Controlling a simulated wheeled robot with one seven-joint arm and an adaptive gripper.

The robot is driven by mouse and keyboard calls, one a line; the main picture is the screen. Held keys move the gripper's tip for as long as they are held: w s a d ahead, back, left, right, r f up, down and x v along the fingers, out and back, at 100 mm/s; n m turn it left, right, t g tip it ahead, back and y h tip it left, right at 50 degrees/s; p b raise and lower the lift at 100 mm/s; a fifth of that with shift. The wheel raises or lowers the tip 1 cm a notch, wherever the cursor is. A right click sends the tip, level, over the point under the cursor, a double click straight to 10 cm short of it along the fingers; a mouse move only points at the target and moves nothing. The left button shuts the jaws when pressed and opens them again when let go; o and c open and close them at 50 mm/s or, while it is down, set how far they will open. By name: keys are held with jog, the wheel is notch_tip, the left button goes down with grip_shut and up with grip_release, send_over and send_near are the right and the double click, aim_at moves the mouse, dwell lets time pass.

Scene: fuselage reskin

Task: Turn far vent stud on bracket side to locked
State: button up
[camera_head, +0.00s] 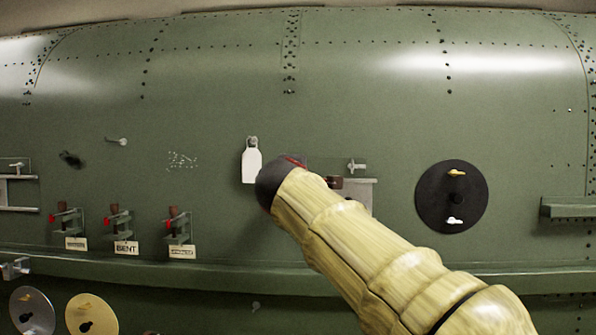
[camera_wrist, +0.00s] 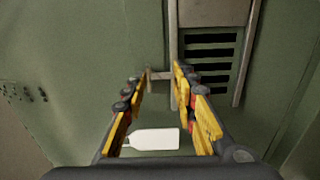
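My gripper (camera_wrist: 158,77) has yellow and dark fingers. They stand apart, with a small grey T-shaped stud (camera_wrist: 157,75) in the picture between and just beyond the tips. The stud's right end lies close to the right fingertip; I cannot tell whether they touch. It sits beside a grey upright rail at the left edge of a slotted vent (camera_wrist: 210,60). In the head view, my arm hides the fingers and most of the vent area. A winged stud (camera_head: 357,166) shows there just above a grey bracket plate (camera_head: 362,190). I cannot tell if both are the same stud.
A white tag (camera_head: 251,163) hangs on the green skin left of my wrist; a white tag (camera_wrist: 154,139) also shows low between my fingers. A black disc (camera_head: 434,197) with two studs is at right. Several red-handled clamps (camera_head: 120,218) stand at left. A ledge (camera_head: 200,270) runs below.

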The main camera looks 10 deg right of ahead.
jog(key=o, duration=0.7)
jog(key=shift+w+f, duration=0.1)
jog(key=shift+w, duration=0.1)
jog(key=shift+c, duration=0.2)
jog(key=shift+s, duration=0.1)
jog(key=v, duration=1.2)
jog(key=s+f+m+g+y, duration=0.1)
jog(key=s+f+m+g, duration=0.2)
jog(key=f, duration=1)
jog(key=s+f+m+g+y, duration=0.2)
jog(key=s+f+g, duration=0.15)
jog(key=f, duration=0.95)
jog(key=s+d+f+m+g+y, duration=0.1)
jog(key=s+f+m, duration=0.3)
jog(key=s+f, duration=0.7)
jog(key=s+d+f+m+g+y+b, duration=0.1)
jog(key=s+d+f+m+g, duration=0.3)
jog(key=s+f, duration=0.8)
jog(key=shift+f+m+y, duration=0.3)
jog(key=shift+f+m, duration=0.3)
jog(key=shift+f, duration=0.1)
